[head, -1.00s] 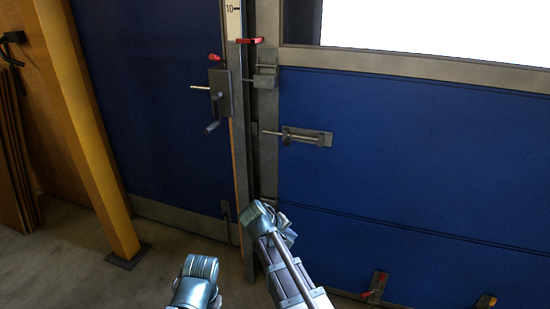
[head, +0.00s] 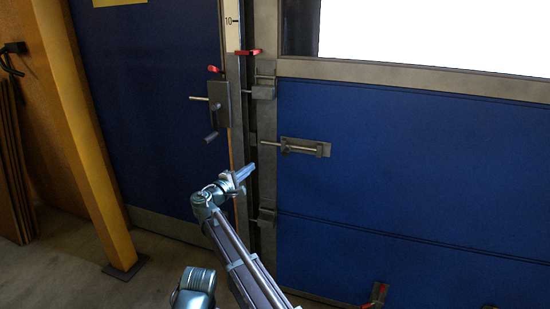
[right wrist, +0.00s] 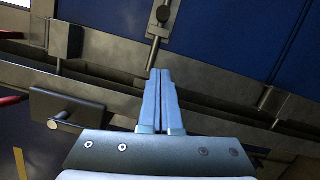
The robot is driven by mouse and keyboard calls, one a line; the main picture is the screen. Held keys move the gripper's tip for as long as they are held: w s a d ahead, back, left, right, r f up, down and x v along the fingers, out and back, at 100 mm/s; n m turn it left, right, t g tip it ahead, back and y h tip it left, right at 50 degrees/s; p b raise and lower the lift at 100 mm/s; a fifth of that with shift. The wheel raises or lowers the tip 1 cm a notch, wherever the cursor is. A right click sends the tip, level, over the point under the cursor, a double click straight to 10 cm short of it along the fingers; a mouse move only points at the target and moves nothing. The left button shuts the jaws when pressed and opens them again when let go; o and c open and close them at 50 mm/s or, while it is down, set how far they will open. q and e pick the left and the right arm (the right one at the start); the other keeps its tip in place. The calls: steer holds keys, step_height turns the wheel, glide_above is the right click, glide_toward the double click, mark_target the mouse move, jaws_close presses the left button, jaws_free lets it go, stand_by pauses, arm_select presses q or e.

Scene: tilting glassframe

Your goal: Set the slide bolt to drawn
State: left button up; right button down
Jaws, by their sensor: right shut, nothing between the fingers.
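The slide bolt (head: 306,147) is a grey metal plate with a rod, on the blue panel right of the vertical frame gap. Its rod sticks out to the left of the plate, towards the frame. In the right wrist view, the bolt (right wrist: 160,30) is at the top, its rod pointing down towards my fingertips. My right gripper (head: 247,171) is shut and empty, below and left of the rod end. In the right wrist view, its fingers (right wrist: 160,73) lie together just below the rod end; contact cannot be told. My left gripper does not show.
A lock box with a handle (head: 218,105) is on the left blue door. Red-tipped levers (head: 248,52) and grey brackets (head: 263,92) line the frame. A yellow post (head: 92,140) stands at the left. Floor is clear between post and door.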

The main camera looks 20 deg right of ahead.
mark_target(286, 150)
steer(key=w+d+r+p, duration=0.1)
steer(key=w+d, duration=0.3)
steer(key=d, duration=0.6)
steer(key=shift+w+d, duration=0.25)
steer(key=shift+d, duration=0.1)
steer(key=shift+r, duration=0.1)
steer(key=s+d, duration=0.2)
steer(key=d, duration=0.2)
steer(key=shift+s+d, duration=0.1)
steer(key=shift+s, duration=0.3)
